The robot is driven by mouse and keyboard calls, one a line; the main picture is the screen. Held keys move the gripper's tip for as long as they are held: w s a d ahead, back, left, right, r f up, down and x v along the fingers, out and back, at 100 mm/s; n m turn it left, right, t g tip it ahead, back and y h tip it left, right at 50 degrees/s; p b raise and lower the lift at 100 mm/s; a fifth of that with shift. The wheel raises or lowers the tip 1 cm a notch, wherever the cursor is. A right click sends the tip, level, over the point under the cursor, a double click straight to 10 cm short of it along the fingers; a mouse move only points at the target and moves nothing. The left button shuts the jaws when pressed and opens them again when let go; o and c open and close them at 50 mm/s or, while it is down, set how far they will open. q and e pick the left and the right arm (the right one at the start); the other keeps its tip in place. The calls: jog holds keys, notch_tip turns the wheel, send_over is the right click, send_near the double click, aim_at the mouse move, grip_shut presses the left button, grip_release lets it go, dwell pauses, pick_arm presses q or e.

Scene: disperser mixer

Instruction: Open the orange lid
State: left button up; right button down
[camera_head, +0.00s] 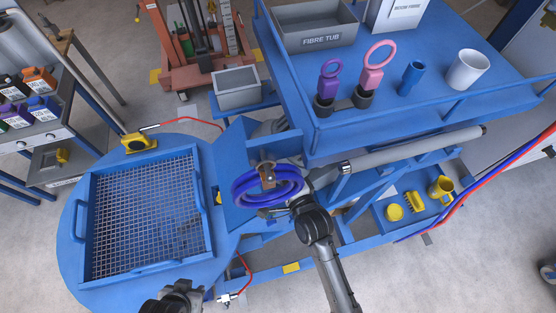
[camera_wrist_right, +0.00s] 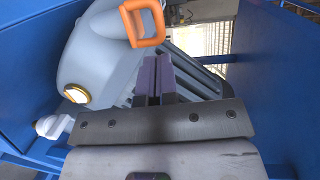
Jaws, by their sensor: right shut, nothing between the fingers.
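An orange loop-shaped part (camera_wrist_right: 148,42) sticks out of a grey rounded housing (camera_wrist_right: 92,55) at the top of the right wrist view. I cannot tell which belongs to the orange lid.
Blue walls (camera_wrist_right: 288,75) stand close on both sides of my right gripper. In the head view, a blue double ring (camera_head: 240,190) is beside my right arm. A mesh-covered blue tray (camera_head: 78,230) is at left. A blue bench (camera_head: 430,105) carries a fibre tub (camera_head: 320,42) and cups.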

jog(key=x, duration=0.4)
jog(key=shift+p, duration=0.3)
jog(key=w+r+p, duration=0.1)
jog(key=p, duration=0.2)
jog(key=w+r+g+p, duration=0.1)
jog(key=p, duration=0.3)
jog(key=shift+a+r, duration=0.3)
jog(key=shift+r, duration=0.05)
jog(key=shift+d, duration=0.15)
